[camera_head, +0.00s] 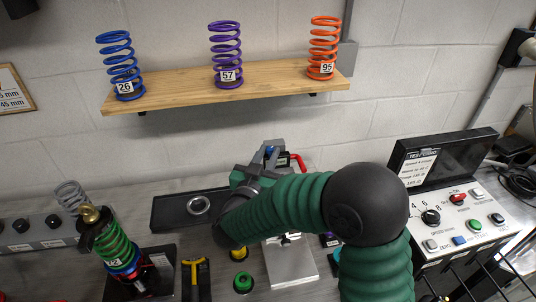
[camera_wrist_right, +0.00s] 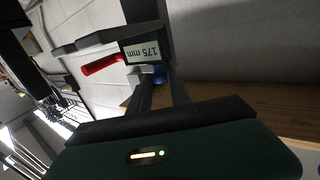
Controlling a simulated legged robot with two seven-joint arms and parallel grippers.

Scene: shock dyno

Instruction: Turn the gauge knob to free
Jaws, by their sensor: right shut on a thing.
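The gauge shows in the wrist view as a dark upright bar with a "175 mm" label (camera_wrist_right: 142,52) and grey jaws. A small blue knob (camera_wrist_right: 158,76) sits below the label. My right gripper (camera_wrist_right: 157,82) has its two fingers at this knob and is shut on it. In the head view my right gripper (camera_head: 268,160) is at the gauge, partly hidden by my green arm. The gauge's silver base (camera_head: 290,265) shows below the arm. The knob's marking and setting cannot be read. My left gripper is not in view.
A red handle (camera_wrist_right: 100,65) sticks out beside the gauge. A black tray with a metal ring (camera_head: 199,205) lies to the left. A shock with a green spring (camera_head: 115,245) stands farther left. A control box (camera_head: 465,220) is at right. A wooden shelf (camera_head: 180,84) holds three springs.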

